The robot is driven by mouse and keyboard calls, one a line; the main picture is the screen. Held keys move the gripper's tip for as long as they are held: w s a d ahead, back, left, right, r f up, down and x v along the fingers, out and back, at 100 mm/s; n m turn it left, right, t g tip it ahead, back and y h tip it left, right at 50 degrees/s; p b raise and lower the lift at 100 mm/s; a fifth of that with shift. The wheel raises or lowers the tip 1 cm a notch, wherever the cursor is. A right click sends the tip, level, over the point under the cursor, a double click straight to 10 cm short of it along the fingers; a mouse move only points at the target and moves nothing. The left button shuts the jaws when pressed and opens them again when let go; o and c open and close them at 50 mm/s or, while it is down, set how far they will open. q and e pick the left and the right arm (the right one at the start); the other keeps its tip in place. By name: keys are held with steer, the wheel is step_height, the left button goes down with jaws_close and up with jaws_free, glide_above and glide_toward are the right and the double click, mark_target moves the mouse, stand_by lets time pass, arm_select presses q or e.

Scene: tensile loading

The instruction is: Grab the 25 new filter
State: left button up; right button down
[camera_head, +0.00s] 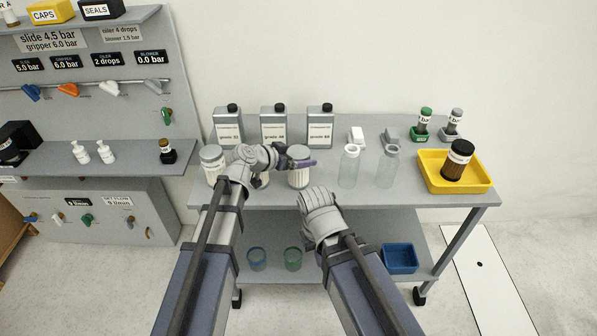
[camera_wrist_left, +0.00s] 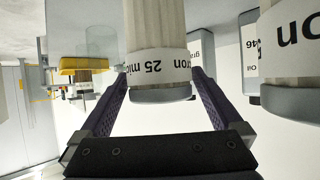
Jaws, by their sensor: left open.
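The 25 micron filter (camera_wrist_left: 160,62), a pale pleated cylinder with a white label and grey end cap, stands between the two fingers of my left gripper (camera_wrist_left: 158,80) in the left wrist view, where it appears upside down. The fingers are open with gaps visible beside the filter. In the head view, my left gripper (camera_head: 303,163) reaches across the filter (camera_head: 299,179) on the table and partly covers it. My right arm comes in at the lower middle; its fingers are not visible.
Another filter (camera_wrist_left: 289,55) stands close beside one finger. A filter (camera_head: 212,160) stands at the table's left. Grey bottles (camera_head: 273,128) stand behind.

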arm_select(q)
steer(key=shift+c, duration=0.5)
steer(key=c, duration=1.3)
step_height(320, 180, up, 10)
steer(key=p, duration=1)
